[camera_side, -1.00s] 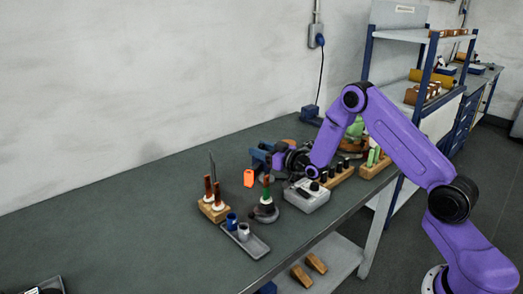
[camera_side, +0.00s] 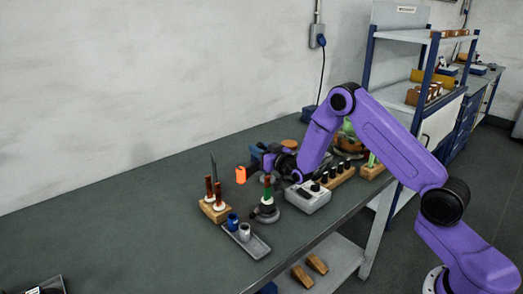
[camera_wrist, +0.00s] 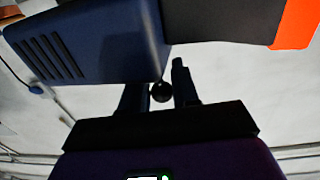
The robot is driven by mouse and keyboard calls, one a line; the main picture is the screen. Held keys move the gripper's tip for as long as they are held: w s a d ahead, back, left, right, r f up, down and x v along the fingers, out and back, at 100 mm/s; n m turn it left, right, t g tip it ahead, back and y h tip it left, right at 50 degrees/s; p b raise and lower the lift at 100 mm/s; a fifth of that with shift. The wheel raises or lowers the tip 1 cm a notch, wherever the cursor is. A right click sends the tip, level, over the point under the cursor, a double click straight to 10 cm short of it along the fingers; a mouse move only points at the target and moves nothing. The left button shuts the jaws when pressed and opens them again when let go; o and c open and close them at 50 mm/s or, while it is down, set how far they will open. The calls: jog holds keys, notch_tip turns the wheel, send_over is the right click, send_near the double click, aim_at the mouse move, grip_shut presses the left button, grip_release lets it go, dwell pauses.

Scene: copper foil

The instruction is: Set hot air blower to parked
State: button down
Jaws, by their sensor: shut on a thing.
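The hot air blower (camera_wrist: 90,45) is a blue vented body with a dark grey middle section and an orange end. It spans the top of the wrist view. In the side view its orange end (camera_side: 241,174) shows at the left of my gripper, and its blue body (camera_side: 256,153) is partly hidden. My gripper (camera_side: 271,160) is shut on the blower. In the wrist view the fingers (camera_wrist: 160,88) reach up to the underside of the body, with a dark round knob between them. The exact grip is partly hidden.
A grey control box (camera_side: 308,197) stands just right of my gripper. A dark round stand (camera_side: 265,215) with a green-and-red upright piece is in front. A wooden block (camera_side: 216,213) with upright tools and a grey tray (camera_side: 258,246) with cups stand nearby.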

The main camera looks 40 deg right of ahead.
jog(key=shift+w+m+h, duration=0.35)
jog(key=shift+m+h, duration=0.45)
jog(key=shift+h, duration=0.4)
jog(key=c, duration=1)
grip_release()
jog(key=shift+s, duration=0.1)
jog(key=shift+s+a, duration=0.1)
jog(key=shift+s, duration=0.1)
jog(key=shift+s+a+r, duration=0.15)
jog(key=shift+s+r, duration=0.1)
jog(key=shift+s, duration=0.35)
jog(key=shift+s+a+r, duration=0.1)
jog(key=shift+s+r, duration=0.15)
jog(key=shift+s, duration=0.35)
jog(key=shift+r, duration=3)
